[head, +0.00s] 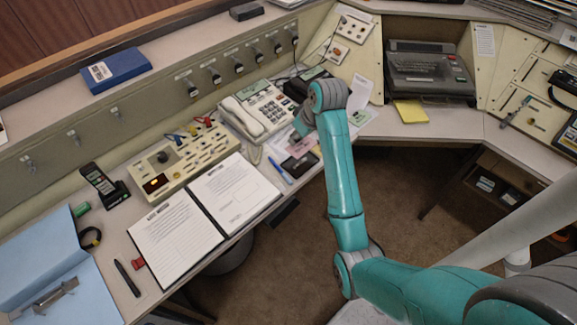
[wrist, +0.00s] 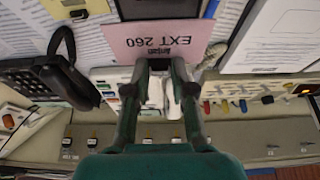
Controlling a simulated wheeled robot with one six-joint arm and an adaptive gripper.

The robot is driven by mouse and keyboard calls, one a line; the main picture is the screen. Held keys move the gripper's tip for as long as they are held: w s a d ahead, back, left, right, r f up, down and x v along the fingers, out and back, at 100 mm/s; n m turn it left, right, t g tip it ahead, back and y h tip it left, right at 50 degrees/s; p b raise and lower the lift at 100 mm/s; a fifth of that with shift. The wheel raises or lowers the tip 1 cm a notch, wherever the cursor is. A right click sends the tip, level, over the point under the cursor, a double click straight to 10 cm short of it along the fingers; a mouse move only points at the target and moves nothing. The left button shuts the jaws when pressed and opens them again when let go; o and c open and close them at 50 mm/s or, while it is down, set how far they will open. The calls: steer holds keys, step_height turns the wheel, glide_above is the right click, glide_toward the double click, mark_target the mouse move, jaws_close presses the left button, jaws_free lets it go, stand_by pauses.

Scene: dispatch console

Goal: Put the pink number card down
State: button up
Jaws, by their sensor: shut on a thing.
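The pink number card (wrist: 155,42), printed "EXT 260" and upside down in the wrist view, is at my gripper's fingertips (wrist: 159,66). My gripper is shut on the card's near edge. In the head view a small pink patch of the card (head: 302,142) shows beside my wrist, above the desk to the right of the white telephone (head: 258,112). My arm hides most of the gripper there. I cannot tell how high the card is above the desk.
A black telephone (wrist: 50,78) is left of my gripper in the wrist view. An open binder (head: 205,208), a blue pen (head: 279,170) and a button panel (head: 180,155) lie along the desk. Papers and a dark card-sized thing (head: 300,165) crowd the desk near the card.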

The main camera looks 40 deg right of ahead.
mark_target(298, 144)
step_height(298, 144, down, 4)
steer(key=shift+a, duration=0.15)
steer(key=shift+f, duration=2.05)
steer(key=o, duration=0.8)
steer(key=shift+f, duration=0.1)
steer(key=shift+c, duration=0.2)
